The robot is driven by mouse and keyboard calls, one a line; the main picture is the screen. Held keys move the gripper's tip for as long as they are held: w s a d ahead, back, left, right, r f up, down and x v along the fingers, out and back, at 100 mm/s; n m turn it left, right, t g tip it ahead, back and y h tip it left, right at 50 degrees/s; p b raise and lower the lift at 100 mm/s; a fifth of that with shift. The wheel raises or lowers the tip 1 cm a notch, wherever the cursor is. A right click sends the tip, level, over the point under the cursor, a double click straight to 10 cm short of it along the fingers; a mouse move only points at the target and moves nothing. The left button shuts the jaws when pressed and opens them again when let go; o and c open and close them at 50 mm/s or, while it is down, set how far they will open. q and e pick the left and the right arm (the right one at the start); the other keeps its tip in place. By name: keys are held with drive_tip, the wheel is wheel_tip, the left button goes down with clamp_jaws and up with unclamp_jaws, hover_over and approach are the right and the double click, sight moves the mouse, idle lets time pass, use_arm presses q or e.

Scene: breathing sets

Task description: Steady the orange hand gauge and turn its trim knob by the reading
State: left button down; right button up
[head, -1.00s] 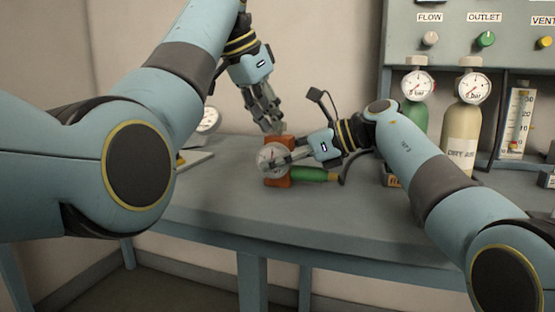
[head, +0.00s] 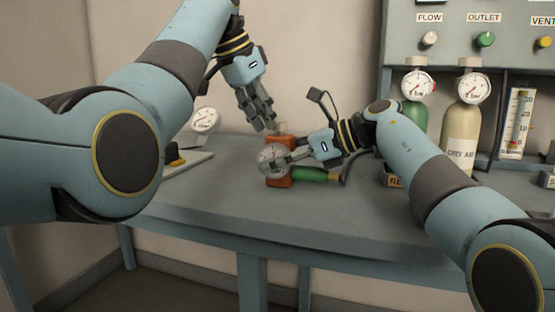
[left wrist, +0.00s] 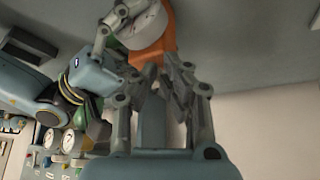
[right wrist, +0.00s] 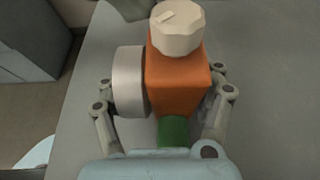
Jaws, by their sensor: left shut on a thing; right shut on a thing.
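The orange hand gauge (head: 280,178) stands on the bench with its round dial (head: 271,158) facing me. My right gripper (head: 276,158) is shut on the gauge body; in the right wrist view its fingers flank the orange body (right wrist: 178,85). The cream trim knob (right wrist: 178,30) is on top of the gauge, and its top face shows a raised mark. My left gripper (head: 270,127) reaches down from above and is shut at the knob (head: 282,129); the contact is hard to make out. The dial's reading is too small to read.
A green handle (head: 316,174) projects right from the gauge. Cylinders (head: 462,135) and a flow tube (head: 517,122) stand at the right. The bench front is clear.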

drive_tip(key=shift+s+a+r, duration=0.1)
drive_tip(key=shift+s+a, duration=0.05)
drive_tip(key=shift+a, duration=0.15)
use_arm(q)
drive_tip(key=shift+a+r, duration=0.1)
drive_tip(key=shift+a, duration=0.05)
drive_tip(key=shift+s+a+r, duration=0.1)
drive_tip(key=shift+r, duration=2.8)
use_arm(e)
drive_tip(key=shift+d, duration=0.2)
use_arm(q)
drive_tip(key=shift+s+d+f, duration=0.2)
drive_tip(key=shift+s+f, duration=0.1)
drive_tip(key=shift+f, duration=0.7)
drive_tip(key=shift+s+d+f, duration=0.2)
drive_tip(key=shift+s+f, duration=0.1)
drive_tip(key=shift+f, duration=0.7)
drive_tip(key=shift+s+d+f, duration=0.2)
drive_tip(key=shift+s+f, duration=0.1)
drive_tip(key=shift+f, duration=0.7)
drive_tip(key=shift+w+f, duration=0.1)
drive_tip(key=shift+w+d, duration=0.25)
drive_tip(key=shift+w, duration=0.15)
